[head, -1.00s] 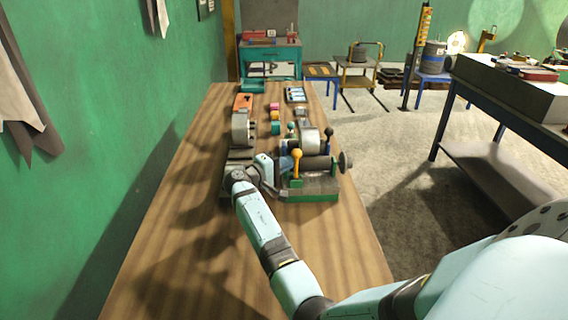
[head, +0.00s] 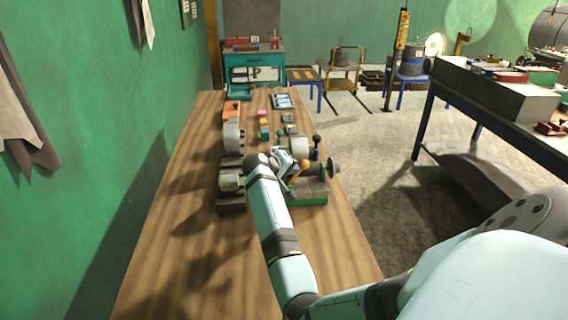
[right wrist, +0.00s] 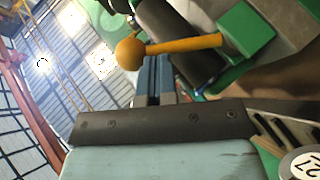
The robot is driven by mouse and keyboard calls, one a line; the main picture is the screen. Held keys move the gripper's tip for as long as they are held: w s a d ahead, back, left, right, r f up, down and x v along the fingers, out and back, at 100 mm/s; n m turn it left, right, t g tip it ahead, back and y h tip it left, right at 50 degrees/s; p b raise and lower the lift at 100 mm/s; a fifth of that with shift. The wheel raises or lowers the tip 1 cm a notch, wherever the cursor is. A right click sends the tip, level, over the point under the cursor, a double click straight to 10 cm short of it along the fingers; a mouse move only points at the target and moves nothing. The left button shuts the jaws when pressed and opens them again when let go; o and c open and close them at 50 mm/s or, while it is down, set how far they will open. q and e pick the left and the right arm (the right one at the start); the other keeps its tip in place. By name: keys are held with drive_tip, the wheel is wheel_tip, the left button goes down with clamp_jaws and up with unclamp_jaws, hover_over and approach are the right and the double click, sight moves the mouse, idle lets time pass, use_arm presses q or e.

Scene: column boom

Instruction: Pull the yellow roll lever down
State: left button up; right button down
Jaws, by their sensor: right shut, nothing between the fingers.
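The yellow roll lever (head: 303,167) is on the machine with the green base (head: 310,196). Its ball end leans to the right in the head view, and my arm hides part of the machine around it. In the right wrist view the lever's ball (right wrist: 130,54) and stem (right wrist: 185,45) lie across the picture, just beyond my fingertips. My right gripper (head: 293,160) is shut and empty, close beside the lever. Its blue fingers (right wrist: 155,75) point at the stem near the ball; I cannot tell whether they touch. My left gripper is not in view.
A dark-knobbed lever (head: 316,140) and a handwheel (head: 333,170) stand close to the right. Coloured blocks (head: 263,125) and a tablet-like item (head: 282,101) lie farther along the wooden bench (head: 190,245). The near bench top is clear. A green wall (head: 100,130) borders the left.

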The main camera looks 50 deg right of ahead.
drive_tip(key=shift+s+d+r+m+t+y+p, duration=0.15)
drive_tip(key=shift+s+d+m+t+y+p, duration=0.25)
drive_tip(key=shift+y+p, duration=0.4)
drive_tip(key=shift+s+d+f+m+t+y+p, duration=0.3)
drive_tip(key=shift+s+d+f+t+y+p, duration=0.25)
drive_tip(key=shift+p, duration=0.55)
drive_tip(key=shift+s+d+f+y+p, duration=0.15)
drive_tip(key=shift+d+f+y+p, duration=0.1)
drive_tip(key=shift+d+y+p, duration=0.15)
drive_tip(key=shift+f, duration=0.1)
drive_tip(key=shift+s+f, duration=0.1)
